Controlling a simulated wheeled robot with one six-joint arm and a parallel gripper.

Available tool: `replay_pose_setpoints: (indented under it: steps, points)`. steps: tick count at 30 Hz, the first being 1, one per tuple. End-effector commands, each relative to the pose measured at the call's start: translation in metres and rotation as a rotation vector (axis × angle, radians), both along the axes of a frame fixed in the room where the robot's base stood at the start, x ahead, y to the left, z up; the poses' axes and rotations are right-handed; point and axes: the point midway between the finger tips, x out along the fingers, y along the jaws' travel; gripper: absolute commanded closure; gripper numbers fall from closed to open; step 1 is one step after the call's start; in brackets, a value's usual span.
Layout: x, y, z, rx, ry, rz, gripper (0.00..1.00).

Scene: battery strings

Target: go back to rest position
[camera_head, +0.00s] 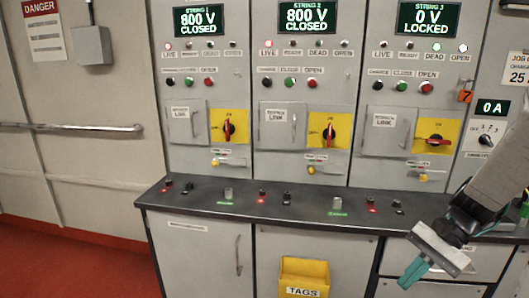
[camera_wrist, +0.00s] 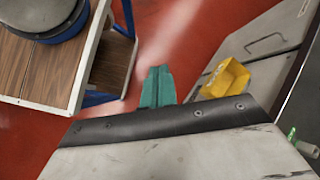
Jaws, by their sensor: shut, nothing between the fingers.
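My gripper (camera_head: 413,272) shows at the lower right in the head view, in front of the drawers below the counter. Its teal fingers are together, with nothing between them, and they point down and to the left. In the wrist view the teal fingers (camera_wrist: 157,88) also show shut and empty, above the red floor. The gripper is apart from the counter (camera_head: 290,208) and from the panels. My arm reaches in from the right edge of the head view.
String panels read 800 V closed (camera_head: 199,20), 800 V closed (camera_head: 308,17) and 0 V locked (camera_head: 428,18). A yellow tags bin (camera_head: 304,270) hangs on the cabinet front. A wood-topped cart (camera_wrist: 40,72) stands left in the wrist view. Red floor (camera_head: 75,265) is clear at left.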

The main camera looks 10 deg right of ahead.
Motion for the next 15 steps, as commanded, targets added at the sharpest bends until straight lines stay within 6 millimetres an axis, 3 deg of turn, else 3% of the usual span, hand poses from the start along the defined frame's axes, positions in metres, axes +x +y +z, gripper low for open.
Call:
replay_pose_setpoints:
  steps: [3,15]
  points:
    - [-0.017,0.026,0.024,-0.156,-0.041,0.22,1.0]
    - [-0.066,0.082,0.085,-0.603,-0.286,0.793,1.0]
